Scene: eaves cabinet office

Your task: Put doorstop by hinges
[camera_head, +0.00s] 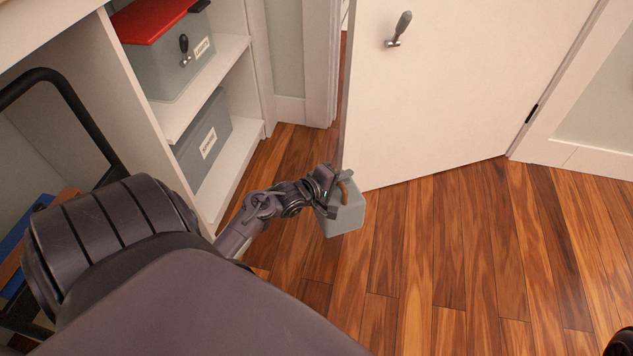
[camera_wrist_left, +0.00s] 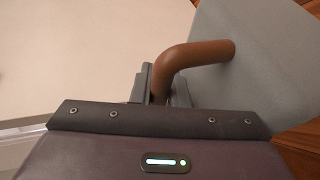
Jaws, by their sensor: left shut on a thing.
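The doorstop (camera_head: 347,212) is a grey block with a brown bent handle. My left gripper (camera_head: 335,190) is shut on the handle and holds the block near the free edge of the white door (camera_head: 450,95). In the left wrist view the brown handle (camera_wrist_left: 200,52) sits between the fingers (camera_wrist_left: 160,85), with the grey block (camera_wrist_left: 265,65) to the right. The door stands ajar. A dark hinge (camera_head: 531,113) shows at its right side, well to the right of the doorstop. Whether the block touches the floor or door is hard to tell.
The wooden floor (camera_head: 450,260) is clear in front of the door and to the right. Shelves (camera_head: 235,165) with a red-lidded box (camera_head: 175,55) and a grey bin (camera_head: 203,140) stand at left. A lever handle (camera_head: 400,27) sticks out from the door.

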